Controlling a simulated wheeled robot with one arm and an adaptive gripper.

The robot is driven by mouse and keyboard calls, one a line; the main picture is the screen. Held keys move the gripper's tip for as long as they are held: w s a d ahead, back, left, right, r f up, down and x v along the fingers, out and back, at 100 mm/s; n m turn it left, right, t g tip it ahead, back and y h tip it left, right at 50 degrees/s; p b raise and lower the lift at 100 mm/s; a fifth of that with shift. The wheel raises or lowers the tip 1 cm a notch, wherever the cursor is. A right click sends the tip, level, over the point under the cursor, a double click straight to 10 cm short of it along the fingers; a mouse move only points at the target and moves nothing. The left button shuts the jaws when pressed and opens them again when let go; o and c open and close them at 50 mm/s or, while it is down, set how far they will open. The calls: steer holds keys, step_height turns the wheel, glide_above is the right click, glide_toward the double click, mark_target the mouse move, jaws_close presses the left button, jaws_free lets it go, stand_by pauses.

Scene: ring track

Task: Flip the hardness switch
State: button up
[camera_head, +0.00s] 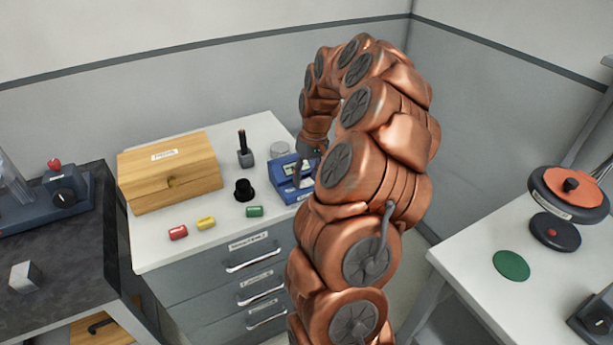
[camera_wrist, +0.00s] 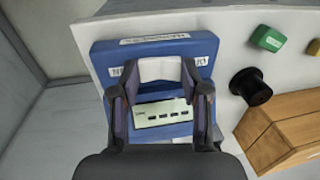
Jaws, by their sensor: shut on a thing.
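A blue device (camera_wrist: 100,62) with white labels fills the middle of the wrist view. The label on its edge is too blurred to read fully. My gripper (camera_wrist: 160,72) is over it, with its two fingertips on either side of a pale block (camera_wrist: 160,68), and is shut on it. I cannot tell for sure whether this block is the switch. A silver panel with dark slots (camera_wrist: 162,112) shows between the fingers. In the head view the blue device (camera_head: 283,178) stands at the right end of the white cabinet, partly hidden by my arm.
On the cabinet top (camera_head: 160,252) are a wooden box (camera_head: 170,172), a black knob-like piece (camera_head: 244,190), a dark upright tool (camera_head: 243,147), and red, yellow and green blocks (camera_head: 254,211). A right-hand table (camera_head: 470,270) holds a green disc (camera_head: 511,265).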

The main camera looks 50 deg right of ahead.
steer(key=shift+c, duration=0.8)
steer(key=shift+f, duration=0.1)
steer(key=shift+b, duration=0.55)
steer(key=shift+f+h+b, duration=0.1)
steer(key=shift+h+b, duration=0.3)
steer(key=shift+w+a+g+h+b, duration=0.15)
steer(key=shift+g+h+b, duration=0.2)
steer(key=shift+b, duration=0.4)
steer(key=shift+a+h+b, duration=0.1)
steer(key=shift+h+b, duration=0.35)
steer(key=shift+b, duration=0.05)
steer(key=shift+r, duration=0.2)
steer(key=o, duration=1.1)
